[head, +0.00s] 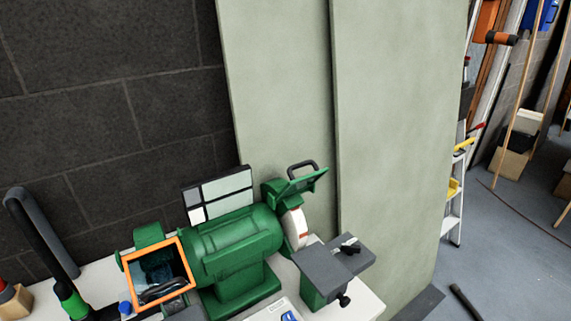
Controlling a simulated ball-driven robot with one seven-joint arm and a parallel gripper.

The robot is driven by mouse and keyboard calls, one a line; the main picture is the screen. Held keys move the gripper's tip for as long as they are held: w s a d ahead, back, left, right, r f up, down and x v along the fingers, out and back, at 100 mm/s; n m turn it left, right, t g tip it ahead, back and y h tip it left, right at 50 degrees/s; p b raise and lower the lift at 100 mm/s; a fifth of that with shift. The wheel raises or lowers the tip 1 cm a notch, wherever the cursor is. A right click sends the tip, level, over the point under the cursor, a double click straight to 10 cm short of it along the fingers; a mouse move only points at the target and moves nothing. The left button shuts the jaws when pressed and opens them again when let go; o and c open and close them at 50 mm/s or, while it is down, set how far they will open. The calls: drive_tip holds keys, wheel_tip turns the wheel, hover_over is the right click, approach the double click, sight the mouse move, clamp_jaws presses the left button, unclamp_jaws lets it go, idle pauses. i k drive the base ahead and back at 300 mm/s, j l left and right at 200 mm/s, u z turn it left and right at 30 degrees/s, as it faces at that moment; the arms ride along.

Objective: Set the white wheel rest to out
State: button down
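A green bench grinder (235,245) stands on a white bench top. Its white wheel (294,226) shows at the right end, under a raised green shield with a black handle (301,168). The white wheel rest (322,268) is a flat dark grey plate on a green bracket, in front and to the right of the wheel. A small black part (350,246) lies on the plate and a black knob (344,300) is on the bracket. I cannot tell the exact gap between rest and wheel. My gripper is not in view.
An orange-framed shield (157,273) covers the grinder's left end. A dark curved tube (40,232) rises at the left. A tiled panel (219,196) stands behind the grinder, with pale boards (390,130) beyond. Open floor and a ladder (455,185) are at the right.

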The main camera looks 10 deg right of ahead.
sight(327, 274)
drive_tip(key=i+j+z, duration=0.1)
drive_tip(key=i+j, duration=0.15)
drive_tip(key=i+j+z, duration=0.1)
drive_tip(key=j, duration=0.3)
drive_tip(key=i+j+z, duration=0.15)
drive_tip(key=i+j, duration=0.15)
drive_tip(key=k+l, duration=0.45)
